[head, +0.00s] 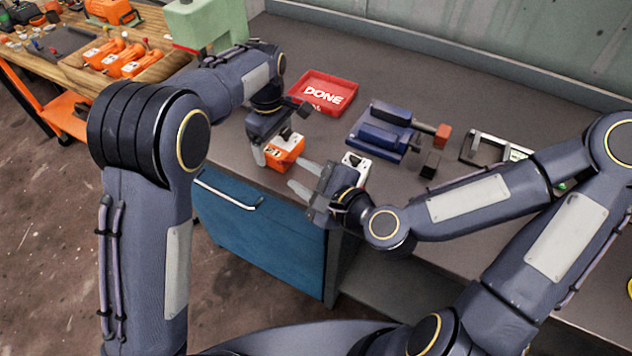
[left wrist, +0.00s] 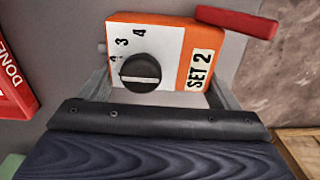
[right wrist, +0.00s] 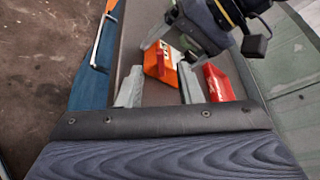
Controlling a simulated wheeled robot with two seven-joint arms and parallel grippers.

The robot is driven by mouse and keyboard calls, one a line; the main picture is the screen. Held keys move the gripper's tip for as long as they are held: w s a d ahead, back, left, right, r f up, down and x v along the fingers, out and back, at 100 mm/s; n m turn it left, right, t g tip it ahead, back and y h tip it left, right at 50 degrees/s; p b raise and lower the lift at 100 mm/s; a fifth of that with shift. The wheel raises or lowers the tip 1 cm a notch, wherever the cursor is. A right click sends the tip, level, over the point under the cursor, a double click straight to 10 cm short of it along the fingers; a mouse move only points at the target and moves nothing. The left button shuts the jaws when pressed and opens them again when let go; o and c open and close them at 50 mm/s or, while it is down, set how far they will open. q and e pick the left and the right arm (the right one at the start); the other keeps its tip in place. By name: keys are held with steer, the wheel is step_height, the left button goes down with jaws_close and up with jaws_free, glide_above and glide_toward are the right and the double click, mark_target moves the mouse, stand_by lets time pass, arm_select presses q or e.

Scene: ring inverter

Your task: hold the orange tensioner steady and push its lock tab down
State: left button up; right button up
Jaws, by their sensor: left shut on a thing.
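The orange tensioner (head: 284,158) stands near the front edge of the bench. In the left wrist view it (left wrist: 195,35) shows a white face, a black dial (left wrist: 140,73) and a "SET 2" label. A red bar, seemingly the lock tab (left wrist: 238,22), sticks out slightly tilted at its upper right. My left gripper (head: 279,152) is shut on the tensioner, one finger on each side. My right gripper (head: 296,174) is open and empty, its fingers pointing at the tensioner from the right, apart from it. The right wrist view shows the tensioner (right wrist: 158,66) beyond the open fingers.
A red DONE tray (head: 325,90) lies behind the tensioner. A blue vise-like fixture (head: 385,130) stands to the right, with a small dark block (head: 431,164) and a metal frame (head: 470,148) beyond. A wooden bench (head: 150,75) at the left holds more orange units.

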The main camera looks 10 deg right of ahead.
steer(key=shift+v, duration=2.15)
arm_select(q)
steer(key=o, duration=1.1)
steer(key=shift+r, duration=0.1)
